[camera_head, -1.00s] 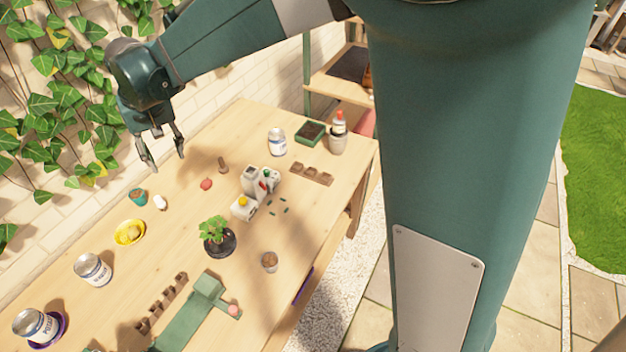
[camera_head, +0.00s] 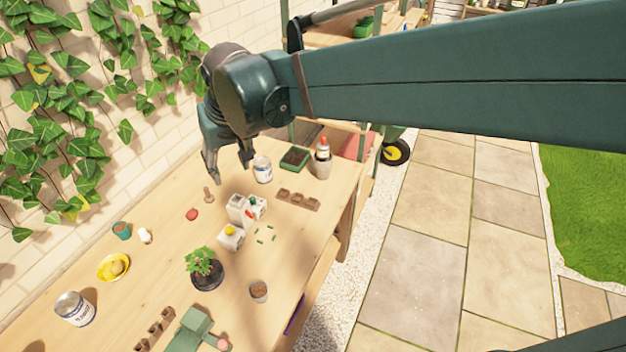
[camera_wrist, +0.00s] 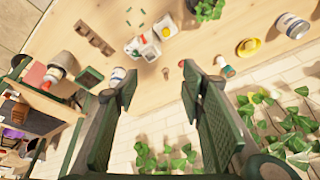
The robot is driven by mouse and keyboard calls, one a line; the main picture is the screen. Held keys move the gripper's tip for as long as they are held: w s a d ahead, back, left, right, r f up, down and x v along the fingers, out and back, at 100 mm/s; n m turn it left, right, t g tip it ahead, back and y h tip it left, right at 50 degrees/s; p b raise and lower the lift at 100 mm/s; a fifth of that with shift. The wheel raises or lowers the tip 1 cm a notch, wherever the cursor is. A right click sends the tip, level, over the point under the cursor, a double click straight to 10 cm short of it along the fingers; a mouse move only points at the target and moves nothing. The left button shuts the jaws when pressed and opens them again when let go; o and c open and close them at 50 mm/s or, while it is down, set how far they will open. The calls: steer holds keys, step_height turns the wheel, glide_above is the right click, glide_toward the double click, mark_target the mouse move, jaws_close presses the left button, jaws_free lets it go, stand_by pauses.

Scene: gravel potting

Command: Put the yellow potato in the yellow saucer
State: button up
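The yellow saucer (camera_head: 102,275) lies on the table at the left, near the wall. My gripper (camera_head: 233,172) is open and empty, raised over the back of the table, well right of the saucer. Its two fingers stand wide apart in the wrist view (camera_wrist: 160,85), with nothing between them.
White cartons (camera_head: 236,210), a potted plant (camera_head: 203,268) and a brown cup (camera_head: 259,290) stand mid-table. A red item (camera_head: 192,214) lies below the gripper. Ivy covers the wall.

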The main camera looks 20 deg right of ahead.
steer(key=s+d+f+m+t+h, duration=0.1)
steer(key=s+d+f+t, duration=0.2)
steer(key=s+d, duration=1.5)
steer(key=shift+s+d+f+m, duration=0.15)
steer(key=shift+d+f+m, duration=0.25)
steer(key=shift+f, duration=0.05)
